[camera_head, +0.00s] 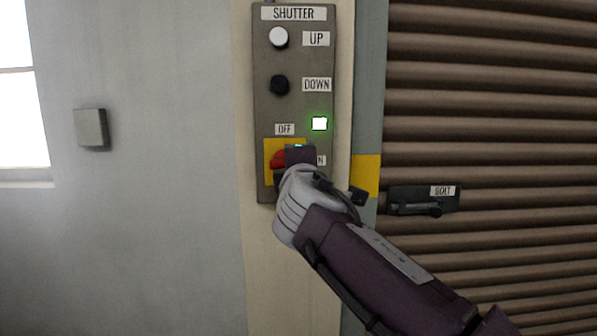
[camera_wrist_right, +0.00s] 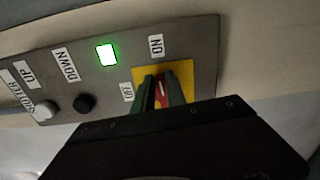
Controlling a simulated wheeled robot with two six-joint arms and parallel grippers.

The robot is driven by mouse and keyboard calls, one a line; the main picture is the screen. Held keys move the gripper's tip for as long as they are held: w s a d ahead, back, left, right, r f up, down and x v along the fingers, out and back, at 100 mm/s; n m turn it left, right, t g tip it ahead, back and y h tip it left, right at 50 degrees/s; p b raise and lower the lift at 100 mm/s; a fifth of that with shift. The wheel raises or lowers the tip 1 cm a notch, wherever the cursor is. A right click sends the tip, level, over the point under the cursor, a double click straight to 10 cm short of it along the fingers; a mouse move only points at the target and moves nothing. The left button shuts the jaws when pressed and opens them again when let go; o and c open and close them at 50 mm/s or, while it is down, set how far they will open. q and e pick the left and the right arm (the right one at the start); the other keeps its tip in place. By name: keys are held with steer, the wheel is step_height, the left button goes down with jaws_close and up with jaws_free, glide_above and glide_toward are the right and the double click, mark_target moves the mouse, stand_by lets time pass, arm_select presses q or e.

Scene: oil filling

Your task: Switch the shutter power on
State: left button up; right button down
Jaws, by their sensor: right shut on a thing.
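The shutter panel (camera_head: 265,120) is a grey box on the wall with a lit green-white lamp (camera_head: 319,124). Its red rotary switch (camera_head: 278,159) sits on a yellow plate (camera_head: 270,148) between OFF and ON labels. My right gripper (camera_head: 296,160) is at the switch and partly covers it and the ON label. In the right wrist view, my fingers (camera_wrist_right: 163,90) are shut on the red switch (camera_wrist_right: 162,92), whose white mark points toward the ON label (camera_wrist_right: 156,46). The lamp also glows green there (camera_wrist_right: 106,55). My left gripper is not in view.
A white UP button (camera_head: 278,38) and a black DOWN button (camera_head: 280,85) sit above the switch. The brown slatted shutter (camera_head: 490,110) is at right, with a black bolt (camera_head: 424,204) on it. A small grey box (camera_head: 91,129) is on the left wall.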

steer(key=shift+f+m, duration=0.2)
steer(key=shift+m, duration=0.3)
steer(key=c, duration=1.4)
jaws_free()
steer(key=shift+o, duration=0.2)
steer(key=s+b, duration=0.1)
steer(key=s, duration=0.8)
